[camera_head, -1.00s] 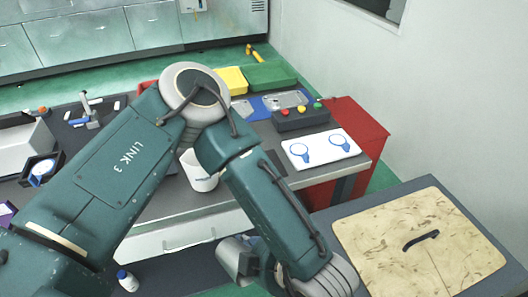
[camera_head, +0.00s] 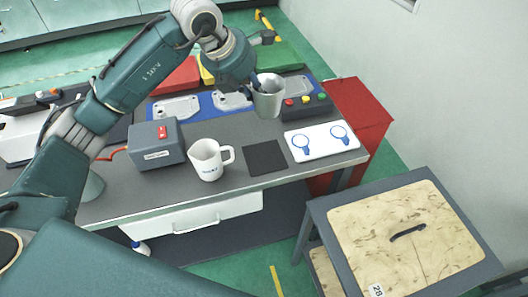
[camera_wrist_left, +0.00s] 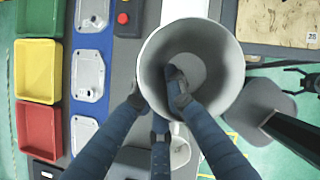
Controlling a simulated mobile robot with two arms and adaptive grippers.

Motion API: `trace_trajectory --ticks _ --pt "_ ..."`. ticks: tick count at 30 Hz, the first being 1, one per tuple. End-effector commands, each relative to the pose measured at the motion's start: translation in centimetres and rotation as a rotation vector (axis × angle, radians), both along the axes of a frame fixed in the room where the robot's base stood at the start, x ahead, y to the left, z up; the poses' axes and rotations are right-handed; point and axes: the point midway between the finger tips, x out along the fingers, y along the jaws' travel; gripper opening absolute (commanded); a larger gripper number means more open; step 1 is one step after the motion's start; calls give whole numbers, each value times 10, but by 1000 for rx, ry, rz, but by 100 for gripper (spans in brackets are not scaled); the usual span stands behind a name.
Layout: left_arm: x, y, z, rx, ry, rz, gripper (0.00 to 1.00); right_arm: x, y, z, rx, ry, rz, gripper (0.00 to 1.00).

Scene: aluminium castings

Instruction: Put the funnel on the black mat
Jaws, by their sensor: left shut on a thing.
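The funnel (camera_head: 268,102) looks like a grey, tapered, cup-like vessel. In the head view it hangs in the air over the back of the workbench, beyond the black mat (camera_head: 264,157). My left gripper (camera_head: 256,84) is shut on its wall near the rim. In the left wrist view the funnel (camera_wrist_left: 228,62) opens towards the camera, and one finger of my left gripper (camera_wrist_left: 158,90) reaches inside it. The black mat is a bare dark square on the bench, between a mug and a white board.
A white mug (camera_head: 207,164) stands just left of the mat. A white board with blue outlines (camera_head: 320,142) lies to its right. A button box (camera_head: 305,109), a blue mat with castings (camera_head: 208,104) and a grey box (camera_head: 156,148) are also on the bench.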

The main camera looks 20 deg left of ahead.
Motion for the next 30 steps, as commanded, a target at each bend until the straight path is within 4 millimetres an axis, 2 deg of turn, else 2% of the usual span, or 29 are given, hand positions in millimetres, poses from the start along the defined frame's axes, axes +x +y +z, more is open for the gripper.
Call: trace_trajectory --ticks 2,5,12,18,21,26,30 --pt "3 8 0 -10 -10 22 0 4 4 -1 5 -6 -1 100" --pt "4 11 -16 -14 -13 29 0 4 5 -13 6 -6 -2 100" --pt "4 11 -83 -15 -13 28 0 0 2 -56 2 0 -1 100" --pt "4 10 -131 -15 -14 27 0 -2 -2 -86 -2 5 0 100" --pt "4 11 -146 -13 -15 28 0 -3 -3 -94 -3 6 0 100" --pt "4 11 -154 -13 -17 27 0 -4 -5 -98 -6 7 0 100" --pt "4 10 -170 -13 -15 27 0 -4 -5 -108 -6 7 -1 100"
